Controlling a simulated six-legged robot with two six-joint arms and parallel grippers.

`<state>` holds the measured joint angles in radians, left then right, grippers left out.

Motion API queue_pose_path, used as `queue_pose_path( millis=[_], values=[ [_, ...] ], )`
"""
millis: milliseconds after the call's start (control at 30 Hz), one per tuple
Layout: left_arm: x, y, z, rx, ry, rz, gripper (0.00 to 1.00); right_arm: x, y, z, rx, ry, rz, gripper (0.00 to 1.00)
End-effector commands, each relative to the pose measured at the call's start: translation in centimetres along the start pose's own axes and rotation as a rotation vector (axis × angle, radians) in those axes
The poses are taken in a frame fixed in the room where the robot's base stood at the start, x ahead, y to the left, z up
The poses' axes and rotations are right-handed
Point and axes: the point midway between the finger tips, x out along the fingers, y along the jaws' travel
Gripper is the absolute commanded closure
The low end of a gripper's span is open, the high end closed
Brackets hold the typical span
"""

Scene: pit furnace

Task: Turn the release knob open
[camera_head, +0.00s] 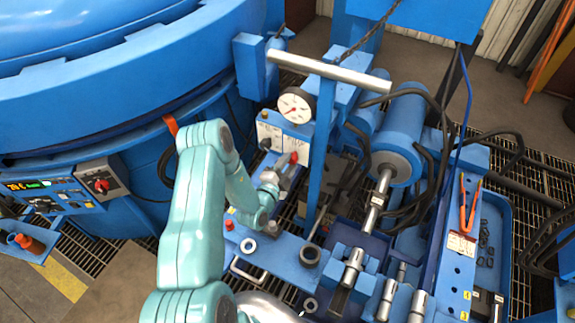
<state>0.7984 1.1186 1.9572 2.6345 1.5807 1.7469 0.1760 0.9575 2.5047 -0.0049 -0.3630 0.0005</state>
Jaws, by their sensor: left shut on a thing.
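My left arm, teal, comes up from the bottom and reaches right to the blue pump unit. Its grey gripper (284,174) is shut on the release knob (293,157), a small red piece at the fingertips. The fingers hide much of the knob, so how far it is turned cannot be told. Behind it is a pale label panel (270,136), with a round white gauge (295,106) with a red needle above. My right gripper is not in view.
A blue post with a grey T-bar (328,72) stands just right of my gripper. A large blue furnace (110,75) fills the upper left. A control box with a red switch (101,185) is at left. Cylinders and black hoses crowd the right.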

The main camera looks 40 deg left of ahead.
Motion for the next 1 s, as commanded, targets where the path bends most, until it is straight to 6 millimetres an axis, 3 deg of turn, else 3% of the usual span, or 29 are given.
queue_pose_path(
  millis=[467,500,533,867,1000],
  values=[
    [0.0,0.1,0.0,-0.011,-0.001,0.002,0.91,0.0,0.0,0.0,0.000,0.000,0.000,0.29],
    [0.0,0.1,0.0,-0.011,-0.001,0.002,0.48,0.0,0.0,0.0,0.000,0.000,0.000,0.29],
    [0.0,0.1,0.0,-0.011,-0.001,0.002,0.38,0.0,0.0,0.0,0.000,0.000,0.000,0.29],
    [-0.2,0.1,0.0,-0.011,-0.001,0.001,0.35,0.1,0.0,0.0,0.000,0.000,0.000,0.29],
    [-1.8,0.2,0.1,-0.013,-0.002,0.004,0.35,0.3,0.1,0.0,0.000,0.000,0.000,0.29]
  ],
)
